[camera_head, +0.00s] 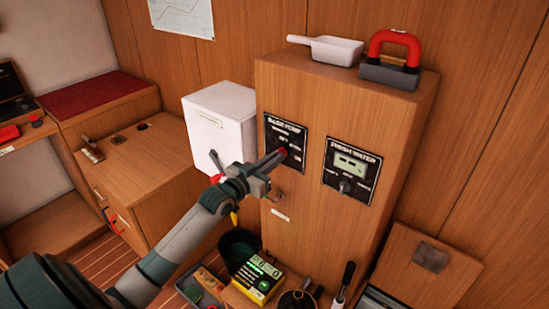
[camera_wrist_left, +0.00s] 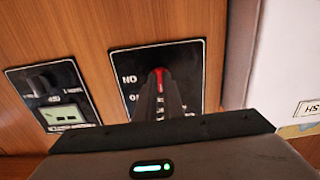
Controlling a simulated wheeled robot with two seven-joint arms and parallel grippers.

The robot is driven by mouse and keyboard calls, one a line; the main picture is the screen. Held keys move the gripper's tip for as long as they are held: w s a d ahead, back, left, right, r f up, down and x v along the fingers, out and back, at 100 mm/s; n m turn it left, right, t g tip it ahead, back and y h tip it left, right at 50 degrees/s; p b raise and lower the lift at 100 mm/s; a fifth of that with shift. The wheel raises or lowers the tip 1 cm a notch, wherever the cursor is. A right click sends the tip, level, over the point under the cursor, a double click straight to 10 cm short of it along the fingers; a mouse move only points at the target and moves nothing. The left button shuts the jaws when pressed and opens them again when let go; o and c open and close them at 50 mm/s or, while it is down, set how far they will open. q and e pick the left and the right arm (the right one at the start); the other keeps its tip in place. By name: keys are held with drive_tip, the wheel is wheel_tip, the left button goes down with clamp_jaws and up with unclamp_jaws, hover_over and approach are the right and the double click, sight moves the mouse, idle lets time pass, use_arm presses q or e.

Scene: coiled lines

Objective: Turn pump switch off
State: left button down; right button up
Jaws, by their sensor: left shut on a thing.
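The black bilge pump panel (camera_head: 299,131) is on the front of the wooden cabinet, at its left. It also shows in the left wrist view (camera_wrist_left: 190,62). My left gripper (camera_head: 277,156) reaches it from the lower left, its fingertips at the panel. The fingers are shut on the red pump switch (camera_wrist_left: 159,75), whose red tip shows just past them. The fingers hide most of the switch and part of the labels. In the wrist view, lettering is visible beside the switch, turned upside down. My right gripper is not in view.
The fresh water panel (camera_head: 352,170) with a small screen and knob is to the right. A white box (camera_head: 215,120) stands close on the left. A white scoop (camera_head: 330,48) and a red-handled tool (camera_head: 392,58) lie on the cabinet (camera_head: 400,120).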

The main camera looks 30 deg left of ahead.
use_arm(q)
drive_tip(key=shift+f, duration=0.1)
drive_tip(key=c, duration=1.9)
unclamp_jaws()
drive_tip(key=shift+o, duration=0.2)
drive_tip(key=shift+s, duration=0.1)
